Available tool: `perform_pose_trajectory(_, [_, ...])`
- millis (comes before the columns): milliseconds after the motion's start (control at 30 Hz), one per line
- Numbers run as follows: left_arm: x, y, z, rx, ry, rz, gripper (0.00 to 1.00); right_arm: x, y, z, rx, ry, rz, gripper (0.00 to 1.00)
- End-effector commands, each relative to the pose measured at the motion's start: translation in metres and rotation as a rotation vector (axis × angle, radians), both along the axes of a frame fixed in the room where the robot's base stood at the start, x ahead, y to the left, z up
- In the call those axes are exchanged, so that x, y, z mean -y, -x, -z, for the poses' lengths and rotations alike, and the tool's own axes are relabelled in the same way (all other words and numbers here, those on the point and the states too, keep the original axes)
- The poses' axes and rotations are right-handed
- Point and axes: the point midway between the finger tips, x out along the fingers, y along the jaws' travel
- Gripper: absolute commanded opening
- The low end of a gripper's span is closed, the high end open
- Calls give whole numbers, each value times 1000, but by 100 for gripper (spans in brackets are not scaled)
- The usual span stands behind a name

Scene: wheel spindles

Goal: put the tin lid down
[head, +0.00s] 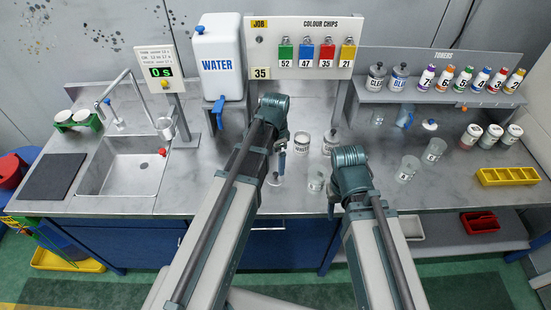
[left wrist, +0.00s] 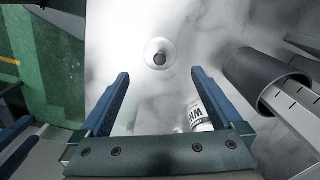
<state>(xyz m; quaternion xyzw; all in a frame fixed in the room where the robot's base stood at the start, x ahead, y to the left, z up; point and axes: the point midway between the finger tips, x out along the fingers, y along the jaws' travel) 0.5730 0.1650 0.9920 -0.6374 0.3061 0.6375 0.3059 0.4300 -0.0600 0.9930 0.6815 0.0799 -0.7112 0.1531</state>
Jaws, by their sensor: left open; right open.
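A small pale round lid with a dark knob (left wrist: 158,54) lies flat on the grey counter in the left wrist view. It also shows in the head view (head: 274,180), low beside my left gripper. My left gripper (left wrist: 160,73) is open and empty, its two blue fingers apart with the lid beyond and between their tips. In the head view my left gripper (head: 280,158) points down at the counter, partly hidden by its own arm. My right gripper (head: 331,208) is open near the front of the counter, mostly hidden behind its wrist.
A white labelled jar (head: 302,142) stands close right of my left gripper and shows near its right finger (left wrist: 198,115). A clear beaker (head: 316,180) stands between my arms. A sink (head: 123,166) is at left. More beakers (head: 407,169) and a yellow tray (head: 508,176) are at right.

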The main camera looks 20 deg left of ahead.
Motion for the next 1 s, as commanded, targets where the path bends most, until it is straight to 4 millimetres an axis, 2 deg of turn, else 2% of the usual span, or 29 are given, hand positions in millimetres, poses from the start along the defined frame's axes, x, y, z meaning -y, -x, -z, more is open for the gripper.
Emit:
perform_pose_trajectory(33, [0, 0, -16, 0, 0, 0, 100, 0, 0, -16, 0, 0, 0, 50])
perform_pose_trajectory(200, [0, 0, -38, 0, 0, 0, 100, 0, 0, -38, 0, 0, -1, 50])
perform_pose_trajectory(333, [0, 0, -44, 0, 0, 0, 100, 0, 0, -44, 0, 0, -2, 50])
perform_pose_trajectory(533, [4, 4, -44, -1, -2, -10, 100, 0, 0, -44, 0, 0, -2, 50])
perform_pose_trajectory(667, [33, 37, -44, -10, -22, -109, 100, 0, 0, -44, 0, 0, -2, 50])
perform_pose_trajectory(800, [70, 87, -44, -13, -60, -293, 100, 0, 0, -44, 0, 0, -2, 50])
perform_pose_trajectory(900, [88, 115, -45, -7, -86, -411, 100, 0, 0, -44, 0, 0, -2, 50])
perform_pose_trajectory(1000, [99, 134, -45, 1, -102, -497, 100, 0, 0, -44, 0, 0, -2, 50])
